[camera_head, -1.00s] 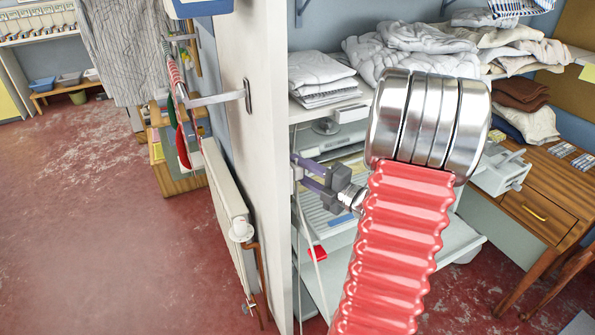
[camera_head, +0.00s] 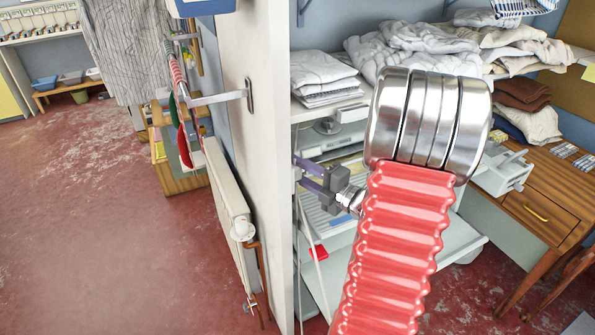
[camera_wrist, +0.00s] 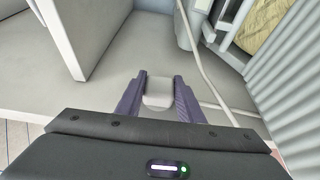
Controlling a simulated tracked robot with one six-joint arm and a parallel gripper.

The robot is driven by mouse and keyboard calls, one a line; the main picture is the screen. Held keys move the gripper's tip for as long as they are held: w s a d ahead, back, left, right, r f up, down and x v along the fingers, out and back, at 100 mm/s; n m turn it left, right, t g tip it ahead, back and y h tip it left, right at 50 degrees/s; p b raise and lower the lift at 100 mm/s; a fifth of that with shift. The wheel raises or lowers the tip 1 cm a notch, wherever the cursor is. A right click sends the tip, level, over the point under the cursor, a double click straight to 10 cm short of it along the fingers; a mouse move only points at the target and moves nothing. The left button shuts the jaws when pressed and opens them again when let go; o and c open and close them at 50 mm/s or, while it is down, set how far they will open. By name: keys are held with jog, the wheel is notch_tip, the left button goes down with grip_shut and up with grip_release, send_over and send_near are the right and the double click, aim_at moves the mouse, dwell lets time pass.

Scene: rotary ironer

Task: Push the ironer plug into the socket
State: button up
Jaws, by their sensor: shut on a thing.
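My gripper (camera_head: 308,172) is left of the red ribbed arm in the head view, its purple fingers pointing left at the edge of the white wall panel. In the wrist view my gripper (camera_wrist: 148,97) is shut on a pale plug (camera_wrist: 158,92), which sits between the two purple fingers. A pale cord (camera_wrist: 203,65) runs from the top of that view down past the right finger. In the head view the plug is too small to make out. I cannot pick out the socket in either view.
A white wall panel (camera_head: 268,130) stands left of my gripper. Shelves behind hold folded linen (camera_head: 320,70) and a pale machine (camera_head: 330,140). A red object (camera_head: 317,252) is below my gripper. A wooden desk (camera_head: 550,195) is at right; the red floor at left is open.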

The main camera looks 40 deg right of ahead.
jog(key=shift+a, duration=0.1)
jog(key=o, duration=1.2)
jog(key=shift+c, duration=0.2)
jog(key=shift+s, duration=0.1)
jog(key=s+d, duration=0.1)
jog(key=s, duration=1.2)
jog(key=shift+s+d, duration=0.25)
